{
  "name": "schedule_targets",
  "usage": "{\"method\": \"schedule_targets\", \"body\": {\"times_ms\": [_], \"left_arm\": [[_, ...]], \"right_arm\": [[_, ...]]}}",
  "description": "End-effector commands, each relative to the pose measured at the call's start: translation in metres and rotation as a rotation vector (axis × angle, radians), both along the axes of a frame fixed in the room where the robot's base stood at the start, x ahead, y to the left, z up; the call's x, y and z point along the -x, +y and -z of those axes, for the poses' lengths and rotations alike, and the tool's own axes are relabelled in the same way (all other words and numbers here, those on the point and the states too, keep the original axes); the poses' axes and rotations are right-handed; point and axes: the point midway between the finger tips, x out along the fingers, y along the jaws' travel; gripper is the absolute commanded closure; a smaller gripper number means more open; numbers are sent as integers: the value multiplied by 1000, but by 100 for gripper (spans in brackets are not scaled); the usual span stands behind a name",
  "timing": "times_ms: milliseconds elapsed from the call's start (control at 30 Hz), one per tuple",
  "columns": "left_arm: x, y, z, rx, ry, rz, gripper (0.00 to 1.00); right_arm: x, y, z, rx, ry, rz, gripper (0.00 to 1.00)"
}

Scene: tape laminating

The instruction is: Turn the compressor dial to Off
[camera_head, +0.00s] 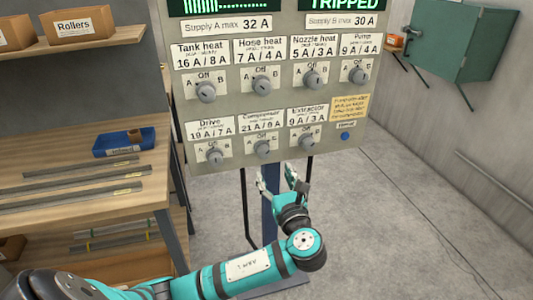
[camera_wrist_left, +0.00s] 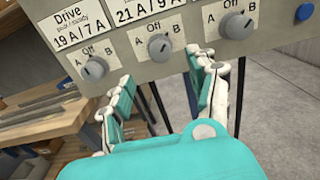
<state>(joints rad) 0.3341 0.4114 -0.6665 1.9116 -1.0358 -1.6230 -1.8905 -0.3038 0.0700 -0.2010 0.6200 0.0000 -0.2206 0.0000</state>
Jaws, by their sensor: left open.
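The compressor dial (camera_head: 262,149) is a grey knob on a light plate marked A, Off and B, in the lower row of the panel. In the left wrist view the compressor dial (camera_wrist_left: 159,48) sits ahead, near the top middle; I cannot tell for sure which mark its pointer faces. My left gripper (camera_head: 277,178) is open and empty, just below the panel's lower edge in the head view. Its two fingers (camera_wrist_left: 157,90) spread below the dial in the wrist view and do not touch it. My right gripper is in neither view.
The drive dial (camera_head: 215,156) is left of the compressor dial and the extractor dial (camera_head: 306,142) right, both close by. A blue button (camera_head: 345,136) sits further right. A wooden workbench (camera_head: 150,190) with metal strips and a blue tray (camera_head: 117,143) stands at left. Floor at right is clear.

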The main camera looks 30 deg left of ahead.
Motion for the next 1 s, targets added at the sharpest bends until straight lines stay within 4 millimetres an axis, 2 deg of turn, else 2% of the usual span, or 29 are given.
{"method": "schedule_targets", "body": {"times_ms": [200, 500, 933, 1000], "left_arm": [[-32, 38, -1, -1, 0, -3, 41], [-64, 72, 0, 0, 1, -1, 41], [-70, 79, 1, 2, 1, 1, 41], [-70, 79, 1, 2, 1, 1, 50]], "right_arm": [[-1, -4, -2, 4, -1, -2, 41], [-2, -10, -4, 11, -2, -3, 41], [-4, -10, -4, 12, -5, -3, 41], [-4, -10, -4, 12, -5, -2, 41]]}}
